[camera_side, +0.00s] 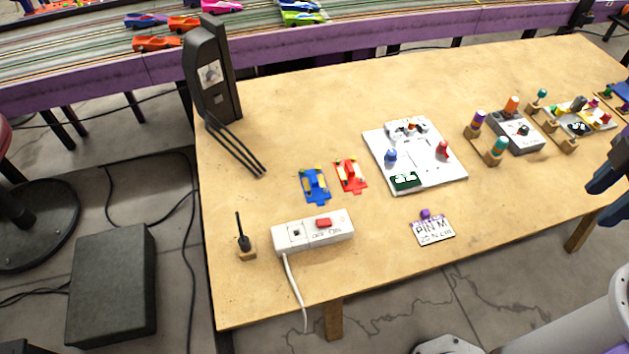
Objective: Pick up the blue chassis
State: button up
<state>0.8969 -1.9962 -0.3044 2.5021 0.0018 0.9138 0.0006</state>
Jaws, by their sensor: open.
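The blue chassis (314,186) lies flat on the wooden table, left of the middle, with small yellow parts on it. A red chassis (350,175) of similar shape lies just to its right, with a small gap between them. My gripper (602,190) is dark and partly cut off at the right edge of the view. It is open, over the table's right side and far from the blue chassis. The rest of it is out of view.
A white power strip (313,233) lies in front of the blue chassis. A black tower (212,75) with dark prongs stands behind left. A white board (430,175) with parts is to the right, and a PIN M plate (433,231) before it. Small fixtures (517,132) crowd the far right.

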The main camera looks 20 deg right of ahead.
jog(key=w+a+m+t, duration=0.1)
jog(key=w+a+m, duration=0.2)
jog(key=w+a, duration=0.55)
jog(key=m+t, duration=0.3)
jog(key=m, duration=0.7)
send_over(314, 178)
jog(key=s, duration=0.3)
notch_tip(314, 178, down, 24)
jog(key=shift+d+f, duration=0.15)
jog(key=shift+f, duration=0.05)
jog(key=shift+w+x, duration=0.15)
jog(key=shift+x, duration=1.25)
jog(key=shift+w+x, duration=0.15)
jog(key=shift+x, duration=1.25)
jog(key=shift+r, duration=0.1)
grip_shut()
